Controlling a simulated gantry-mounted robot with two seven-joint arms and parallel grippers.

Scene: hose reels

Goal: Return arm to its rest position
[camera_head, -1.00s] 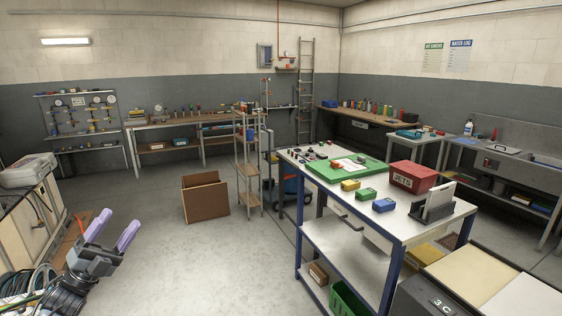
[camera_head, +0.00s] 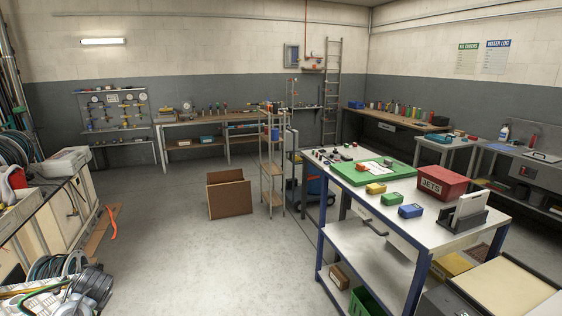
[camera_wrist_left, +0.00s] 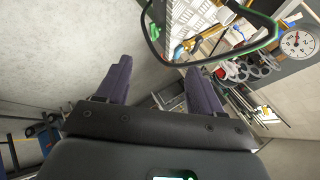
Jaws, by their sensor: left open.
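My left gripper (camera_wrist_left: 158,66) shows in the left wrist view with its two purple fingers apart and nothing between them. The arm is beside the coiled hoses at the left edge. My right gripper is in neither view.
Cabinets (camera_head: 62,215) and hoses (camera_head: 18,155) line the left side. A white-topped workbench (camera_head: 420,212) with blue legs stands at right, carrying a red box (camera_head: 441,184). A brown open box (camera_head: 229,196) sits on the floor. The middle floor is clear.

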